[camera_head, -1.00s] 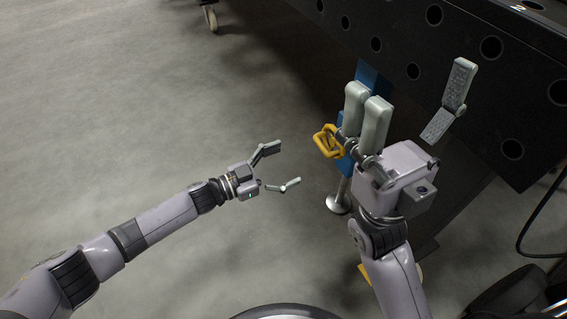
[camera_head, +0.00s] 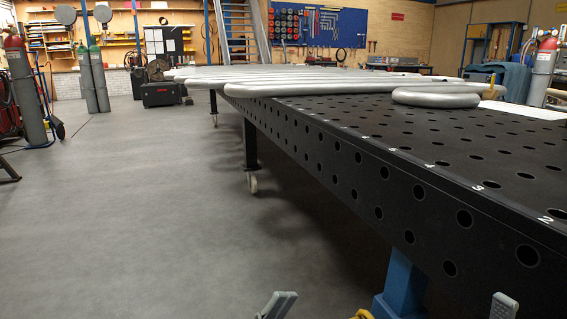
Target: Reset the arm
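Only grey fingertips show of my grippers, at the bottom edge of the head view. The left fingertip stands over the floor and the right one in front of the dark table side. The palm and arm behind them are below the frame.
A long black perforated table (camera_head: 380,190) runs from front right to the back, bearing silver serpentine coils (camera_head: 330,86) and a short silver bent tube (camera_head: 436,97). A blue leg (camera_head: 404,285) and yellow handle (camera_head: 362,314) are low in front. The grey floor (camera_head: 120,230) at left is clear.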

